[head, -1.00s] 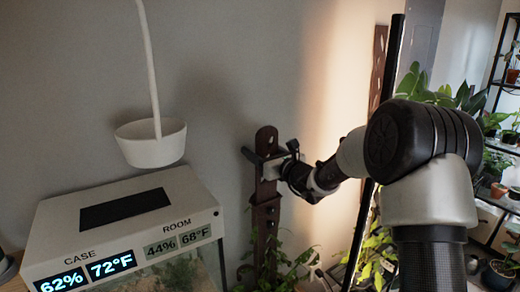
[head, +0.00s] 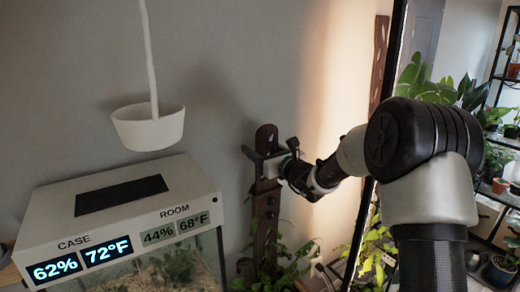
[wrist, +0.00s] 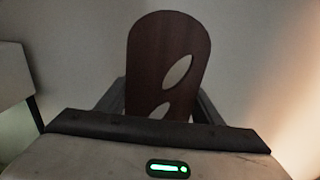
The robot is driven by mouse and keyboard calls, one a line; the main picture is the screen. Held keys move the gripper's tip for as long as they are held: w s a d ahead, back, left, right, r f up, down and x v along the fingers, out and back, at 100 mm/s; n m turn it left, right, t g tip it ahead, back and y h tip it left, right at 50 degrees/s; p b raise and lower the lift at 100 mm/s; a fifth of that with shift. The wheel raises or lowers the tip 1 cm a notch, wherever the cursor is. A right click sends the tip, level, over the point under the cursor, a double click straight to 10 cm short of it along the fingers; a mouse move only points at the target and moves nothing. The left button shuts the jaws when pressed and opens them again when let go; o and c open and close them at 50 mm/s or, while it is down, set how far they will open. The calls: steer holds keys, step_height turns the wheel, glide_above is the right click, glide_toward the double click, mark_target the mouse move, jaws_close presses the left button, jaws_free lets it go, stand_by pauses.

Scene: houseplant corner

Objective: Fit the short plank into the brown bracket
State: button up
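The short plank (head: 266,137) is dark brown, with a rounded top and leaf-shaped cutouts. It stands upright close to the wall. It also fills the middle of the wrist view (wrist: 150,60). My gripper (head: 268,165) is shut on it, with a grey finger against each side edge in the wrist view. The brown bracket (head: 267,189) shows just below my gripper, in line with the plank, on a dark upright that runs down among leaves. The plank's lower end is hard to tell from the bracket, so I cannot tell how deep it sits.
A white glass-fronted case (head: 200,180) with a display stands at the left, below a hanging white pot (head: 148,127). A taller slotted brown board (head: 379,55) is behind my arm. Leafy plants (head: 380,245) and a black shelf (head: 505,90) fill the right.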

steer(key=o, duration=0.5)
steer(key=v, duration=1.7)
steer(key=shift+s+d+b, duration=0.2)
steer(key=shift+b, duration=0.15)
steer(key=shift+s, duration=0.1)
